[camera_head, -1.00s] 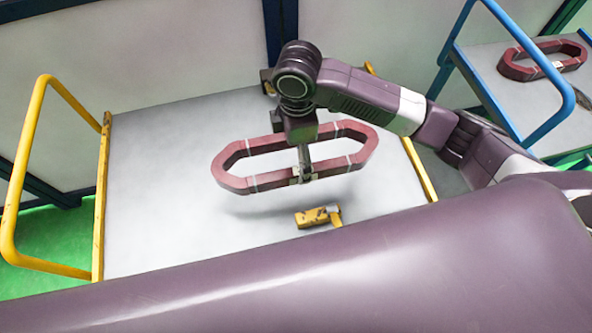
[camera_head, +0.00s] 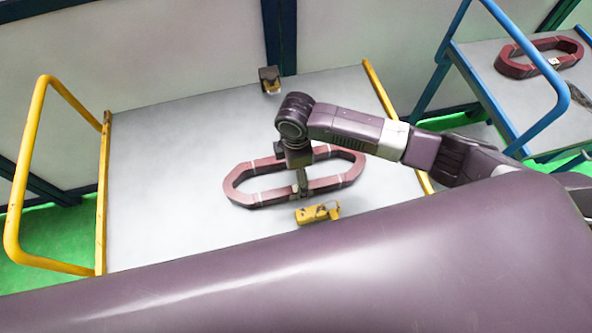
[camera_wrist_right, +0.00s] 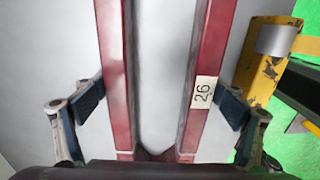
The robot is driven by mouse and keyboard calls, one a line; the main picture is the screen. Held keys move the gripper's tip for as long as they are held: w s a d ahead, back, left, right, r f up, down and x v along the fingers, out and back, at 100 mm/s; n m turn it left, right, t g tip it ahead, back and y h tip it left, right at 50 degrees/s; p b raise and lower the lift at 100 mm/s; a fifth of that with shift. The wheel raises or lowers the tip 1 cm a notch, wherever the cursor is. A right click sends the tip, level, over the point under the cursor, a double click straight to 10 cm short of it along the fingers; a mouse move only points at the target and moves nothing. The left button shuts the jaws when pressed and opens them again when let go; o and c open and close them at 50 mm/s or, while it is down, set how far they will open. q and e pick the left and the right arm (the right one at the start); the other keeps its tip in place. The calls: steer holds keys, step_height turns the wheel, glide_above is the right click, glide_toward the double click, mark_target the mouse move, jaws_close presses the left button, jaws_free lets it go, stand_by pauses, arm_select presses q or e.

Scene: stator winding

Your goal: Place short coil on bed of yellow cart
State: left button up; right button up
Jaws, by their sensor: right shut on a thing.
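The short coil (camera_head: 262,198) is a dark red elongated ring with pale bands, lying level at or just above the grey bed of the yellow cart (camera_head: 165,170). Whether it touches the bed is hard to tell. My right gripper (camera_head: 301,183) comes from above and is shut on the coil near its middle. In the right wrist view the coil (camera_wrist_right: 205,60) shows two long sides and a "26" label, with my right gripper's pads (camera_wrist_right: 160,103) on its outer sides. My left gripper is not in view.
A blue cart (camera_head: 437,92) at right carries another red coil (camera_head: 512,66). The bed left of the held coil is clear.

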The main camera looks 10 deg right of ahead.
steer(key=shift+a, duration=0.1)
steer(key=o, duration=1.8)
steer(key=shift+o, duration=0.2)
step_height(320, 180, up, 12)
steer(key=b, duration=0.1)
